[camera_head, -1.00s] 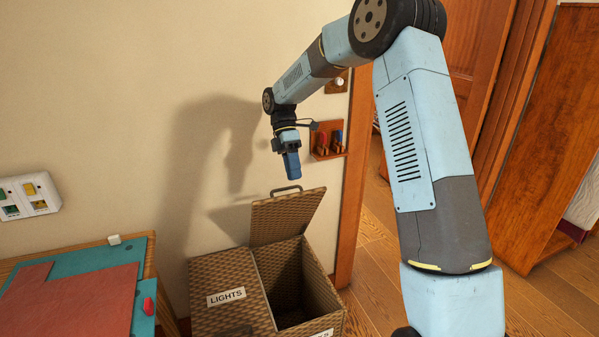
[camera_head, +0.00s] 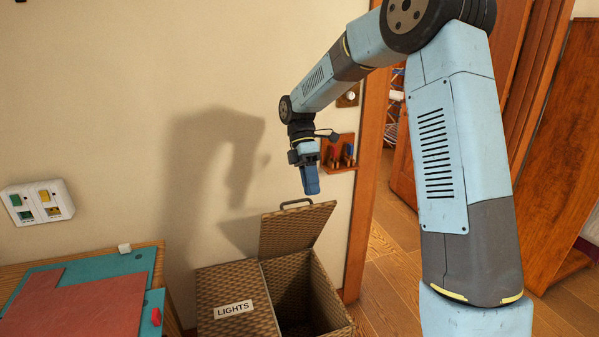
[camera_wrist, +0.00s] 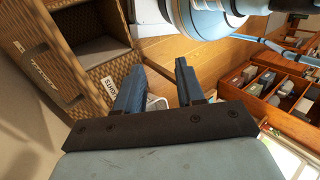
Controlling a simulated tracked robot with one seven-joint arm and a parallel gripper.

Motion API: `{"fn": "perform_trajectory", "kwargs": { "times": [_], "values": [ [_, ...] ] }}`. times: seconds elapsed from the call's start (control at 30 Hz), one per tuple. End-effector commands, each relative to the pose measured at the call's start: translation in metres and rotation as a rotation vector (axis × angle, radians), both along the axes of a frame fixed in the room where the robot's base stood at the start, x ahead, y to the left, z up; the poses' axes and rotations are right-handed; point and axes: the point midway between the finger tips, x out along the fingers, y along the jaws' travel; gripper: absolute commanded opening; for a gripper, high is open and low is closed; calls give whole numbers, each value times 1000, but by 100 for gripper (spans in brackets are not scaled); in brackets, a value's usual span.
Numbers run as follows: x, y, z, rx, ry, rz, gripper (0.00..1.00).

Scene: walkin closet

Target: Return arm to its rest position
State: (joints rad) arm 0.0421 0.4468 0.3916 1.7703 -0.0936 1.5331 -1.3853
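My arm (camera_head: 447,150) rises at the right of the head view, bends at the top and reaches left. My gripper (camera_head: 310,180) hangs from it, pointing down, in the air above the open lid of a wicker hamper (camera_head: 236,288). In the wrist view my gripper (camera_wrist: 157,80) shows two dark blue fingers, apart, with nothing between them. The hamper also shows in the wrist view (camera_wrist: 62,45), at the upper left.
The hamper's raised lid (camera_head: 292,230) stands below my gripper. A desk (camera_head: 160,262) with a red and teal mat is at the lower left. A small wall rack (camera_head: 340,153) hangs just right of my gripper. A wooden door frame (camera_head: 372,160) stands behind.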

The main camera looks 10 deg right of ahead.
Motion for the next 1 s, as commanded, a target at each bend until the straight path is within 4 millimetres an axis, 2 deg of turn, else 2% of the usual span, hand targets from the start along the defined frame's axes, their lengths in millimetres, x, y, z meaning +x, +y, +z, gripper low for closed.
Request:
{"fn": "perform_trajectory", "kwargs": {
  "times": [0.17, 0.5, 1.0],
  "values": [
    [-16, -10, 23, -57, -88, -101, 38],
    [-63, -40, 73, -175, -328, -423, 38],
    [-144, -82, 122, -219, -635, -953, 38]
  ]
}}
